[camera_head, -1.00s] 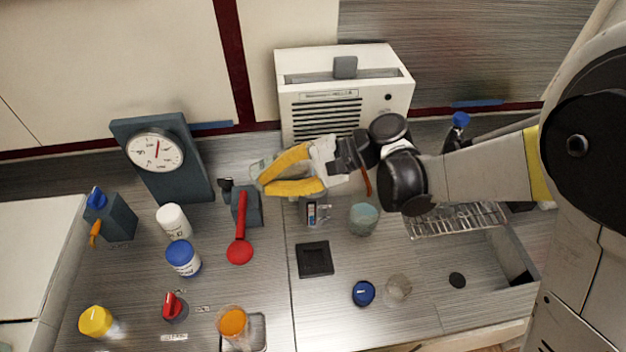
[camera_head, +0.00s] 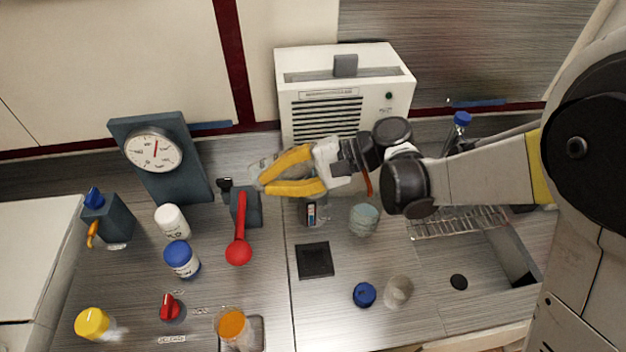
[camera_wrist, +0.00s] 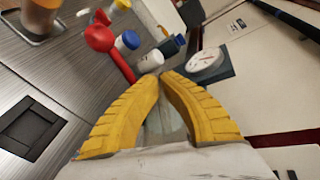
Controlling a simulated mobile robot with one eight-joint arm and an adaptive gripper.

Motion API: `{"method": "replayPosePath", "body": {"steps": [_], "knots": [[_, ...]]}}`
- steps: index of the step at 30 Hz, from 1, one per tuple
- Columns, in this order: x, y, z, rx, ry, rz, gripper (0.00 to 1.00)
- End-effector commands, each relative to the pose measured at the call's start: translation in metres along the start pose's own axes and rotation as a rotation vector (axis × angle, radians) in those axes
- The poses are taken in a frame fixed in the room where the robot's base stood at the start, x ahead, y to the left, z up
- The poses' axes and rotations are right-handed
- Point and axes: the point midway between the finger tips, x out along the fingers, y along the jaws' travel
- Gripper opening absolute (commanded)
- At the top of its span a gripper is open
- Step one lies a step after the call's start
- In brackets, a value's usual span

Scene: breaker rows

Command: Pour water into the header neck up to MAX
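My gripper (camera_head: 264,184) is in front of the white vented unit (camera_head: 345,88), its yellow fingertips nearly together. A clear, faint vessel shows around and between the fingers, and as a grey translucent shape (camera_wrist: 166,122) between them in the wrist view; its rim and contents are not clear. Below the gripper stands a small clear upright part with a dark and blue label (camera_head: 312,213); I cannot tell whether it is the header neck, and no MAX mark is readable. A pale blue-green cup (camera_head: 365,218) stands to its right.
A red-handled lever (camera_head: 240,228), gauge stand (camera_head: 158,155), white jar (camera_head: 172,221) and blue-lidded jar (camera_head: 181,258) stand left. A blue cap (camera_head: 364,295) and clear glass (camera_head: 398,291) stand front right. A wire rack (camera_head: 458,222) lies by the sink. The dark square (camera_head: 315,260) is bare.

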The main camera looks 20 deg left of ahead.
Motion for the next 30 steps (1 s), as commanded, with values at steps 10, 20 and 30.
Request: {"method": "replayPosePath", "body": {"steps": [10,20,30], "knots": [[-0.0003,0.0006,-0.0004,-0.004,-0.008,-0.016,0.0],[-0.0005,0.0012,-0.0006,-0.007,-0.015,-0.029,0.0],[-0.0007,0.0015,-0.0007,-0.009,-0.023,-0.044,0.0]]}}
